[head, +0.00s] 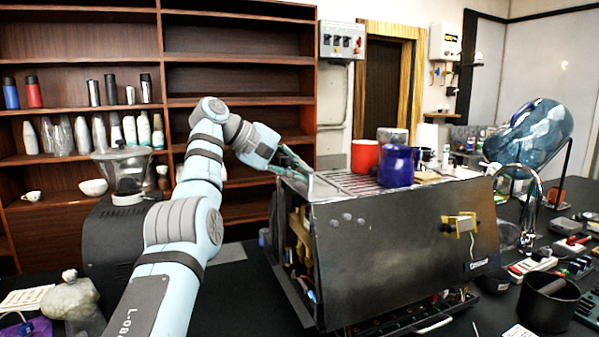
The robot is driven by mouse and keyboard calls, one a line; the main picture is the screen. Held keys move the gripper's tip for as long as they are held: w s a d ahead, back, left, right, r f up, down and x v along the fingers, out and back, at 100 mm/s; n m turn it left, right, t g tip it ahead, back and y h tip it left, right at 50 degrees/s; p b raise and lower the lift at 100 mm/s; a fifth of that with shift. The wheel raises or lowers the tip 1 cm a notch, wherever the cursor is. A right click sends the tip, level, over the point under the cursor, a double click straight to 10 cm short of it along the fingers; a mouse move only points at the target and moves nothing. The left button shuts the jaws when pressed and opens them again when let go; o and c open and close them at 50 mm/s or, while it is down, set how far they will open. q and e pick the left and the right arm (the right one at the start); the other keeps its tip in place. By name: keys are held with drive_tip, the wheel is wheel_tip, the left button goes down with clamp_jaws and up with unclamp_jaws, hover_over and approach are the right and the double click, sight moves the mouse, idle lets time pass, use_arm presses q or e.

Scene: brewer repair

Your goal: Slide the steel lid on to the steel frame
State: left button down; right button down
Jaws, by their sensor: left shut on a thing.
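The steel frame (400,258) is the box-shaped brewer body in the middle of the head view, with a dark brushed front panel. Its left side is open and shows parts inside. A steel lid (322,187) shows as a thin grey plate at the top left corner of the frame. My left gripper (296,165) comes in from the left and is shut on the lid's edge there. The fingers partly hide the contact, and I cannot tell how far the lid sits on the frame. My right gripper is not in view.
A red mug (364,157) and a blue pitcher (396,167) stand on the frame's slatted top. A black grinder (118,235) is at the left. A faucet (530,205), a black bin (548,300) and small tools crowd the right.

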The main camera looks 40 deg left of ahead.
use_arm(q)
drive_tip(key=c, duration=1.6)
unclamp_jaws()
drive_tip(key=shift+c, duration=0.2)
drive_tip(key=shift+r, duration=0.1)
drive_tip(key=v, duration=0.7)
drive_tip(key=shift+s, duration=0.15)
